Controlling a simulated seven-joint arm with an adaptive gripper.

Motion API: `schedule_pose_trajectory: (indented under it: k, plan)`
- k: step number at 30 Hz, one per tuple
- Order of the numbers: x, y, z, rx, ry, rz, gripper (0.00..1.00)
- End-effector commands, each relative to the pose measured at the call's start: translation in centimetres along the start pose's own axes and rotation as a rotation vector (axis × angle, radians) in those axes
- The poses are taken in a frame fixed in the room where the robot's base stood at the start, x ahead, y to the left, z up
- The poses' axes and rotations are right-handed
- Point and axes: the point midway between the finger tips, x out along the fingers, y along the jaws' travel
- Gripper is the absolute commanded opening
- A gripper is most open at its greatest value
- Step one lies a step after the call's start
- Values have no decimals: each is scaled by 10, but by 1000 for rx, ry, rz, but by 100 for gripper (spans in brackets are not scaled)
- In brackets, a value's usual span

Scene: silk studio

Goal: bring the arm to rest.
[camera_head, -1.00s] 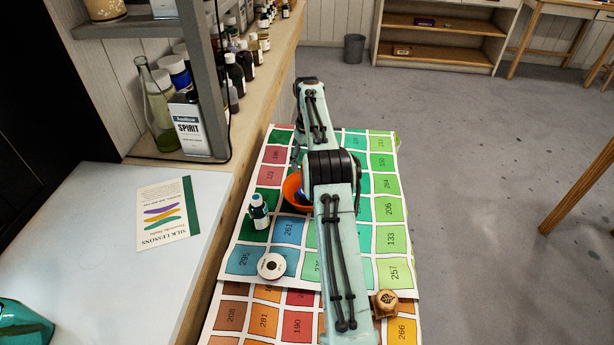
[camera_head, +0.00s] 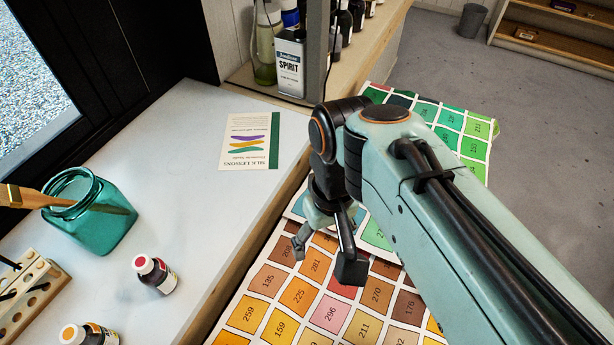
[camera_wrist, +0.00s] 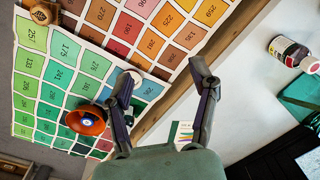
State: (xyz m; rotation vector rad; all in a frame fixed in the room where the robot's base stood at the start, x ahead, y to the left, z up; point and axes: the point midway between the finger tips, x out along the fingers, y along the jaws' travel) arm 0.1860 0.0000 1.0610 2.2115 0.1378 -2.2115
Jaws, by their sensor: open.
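My gripper (camera_head: 325,255) is open and empty, its two fingers apart and pointing down above the numbered colour charts. In the wrist view the gripper (camera_wrist: 162,80) also shows its fingers spread, with nothing held between them. The charts carry an orange-toned sheet (camera_head: 296,296) and a green-toned sheet (camera_head: 478,128). My arm crosses the right half of the head view and hides part of the charts. In the wrist view an orange bowl (camera_wrist: 75,124) with a blue thing inside lies left of the fingers.
A teal jar (camera_head: 108,238) holding a brush, a red-capped bottle (camera_head: 155,274), a wooden rack (camera_head: 28,285), an orange-capped bottle (camera_head: 90,335) and a leaflet (camera_head: 245,142) are on the white table. A spirit can (camera_head: 289,65) stands behind. A wooden block (camera_wrist: 42,12) sits on the charts.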

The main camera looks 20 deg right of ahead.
Motion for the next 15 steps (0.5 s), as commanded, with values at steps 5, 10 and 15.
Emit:
schedule_pose_trajectory:
  k: [5,10,15]
  plan:
    - [26,-17,51,-33,-2,-10,59]
    - [31,-19,59,-36,-7,-12,59]
    - [31,-19,59,-36,-7,-12,59]
